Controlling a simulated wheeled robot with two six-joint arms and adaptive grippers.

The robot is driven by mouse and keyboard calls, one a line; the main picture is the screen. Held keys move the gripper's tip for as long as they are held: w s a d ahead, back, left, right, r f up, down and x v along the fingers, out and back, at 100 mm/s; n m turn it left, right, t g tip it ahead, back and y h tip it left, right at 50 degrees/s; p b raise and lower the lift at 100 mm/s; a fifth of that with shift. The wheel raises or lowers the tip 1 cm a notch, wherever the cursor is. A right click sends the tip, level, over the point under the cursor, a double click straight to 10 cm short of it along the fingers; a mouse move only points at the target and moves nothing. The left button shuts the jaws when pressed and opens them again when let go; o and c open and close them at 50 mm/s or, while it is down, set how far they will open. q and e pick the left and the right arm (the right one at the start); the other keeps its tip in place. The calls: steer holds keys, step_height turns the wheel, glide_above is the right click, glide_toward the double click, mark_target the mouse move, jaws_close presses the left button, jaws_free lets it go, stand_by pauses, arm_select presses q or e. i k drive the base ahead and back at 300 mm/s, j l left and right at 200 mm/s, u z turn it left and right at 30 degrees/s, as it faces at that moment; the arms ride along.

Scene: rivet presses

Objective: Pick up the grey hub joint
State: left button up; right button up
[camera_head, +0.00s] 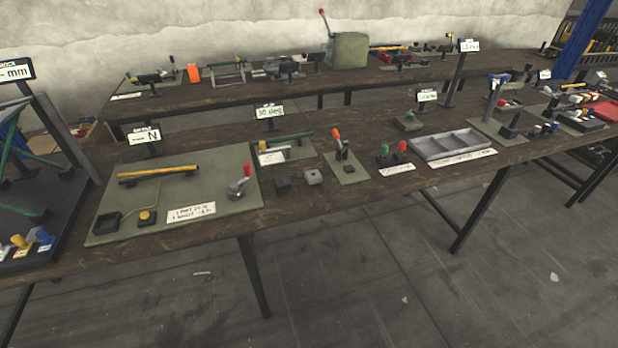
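A small light grey block (313,177), which looks like the grey hub joint, sits on the bare wood of the front table (380,205). A dark mark shows on its top. A darker small block (283,184) sits just left of it, apart from it. Neither of my grippers is in view, and nothing is seen touching the grey block.
Left of the blocks is a green board (110,208) with a yellow bar (158,173) and a red-knobbed lever (240,185). Right of them an orange-topped tool (338,144) stands on a plate. A grey tray (420,150) lies farther right. Floor in front is open.

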mark_target(314, 176)
steer(key=i+l, duration=0.35)
steer(key=l, duration=0.2)
steer(key=i+l, duration=0.4)
steer(key=l+u, duration=0.1)
steer(key=u, duration=1.45)
